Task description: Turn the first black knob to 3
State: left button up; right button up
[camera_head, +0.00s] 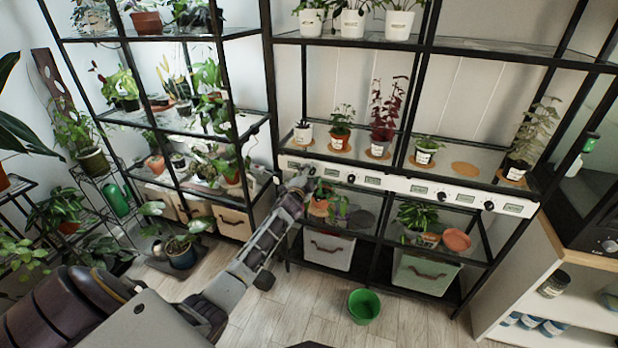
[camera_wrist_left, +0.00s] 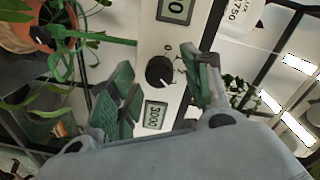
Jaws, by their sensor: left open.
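A white control strip (camera_head: 400,185) runs along the shelf front, with black knobs and small displays. In the head view my left gripper (camera_head: 302,178) is at its left end and hides the knob there. In the left wrist view a black knob (camera_wrist_left: 160,71) sits on the strip between two displays. One display (camera_wrist_left: 155,115) appears to read 3000; the other (camera_wrist_left: 177,10) shows a 0. My left gripper (camera_wrist_left: 159,66) is open, one green-padded finger on each side of the knob. Contact with the knob cannot be made out. The right gripper is not in view.
A potted plant (camera_head: 320,203) stands on the lower shelf just beside the left gripper, its leaves close to the fingers. More knobs (camera_head: 441,197) lie along the strip to the right. A green pot (camera_head: 364,306) stands on the floor, with free floor around it.

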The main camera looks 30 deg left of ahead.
pick_arm(q)
jog(key=v, duration=1.2)
dwell(0.7)
dwell(0.7)
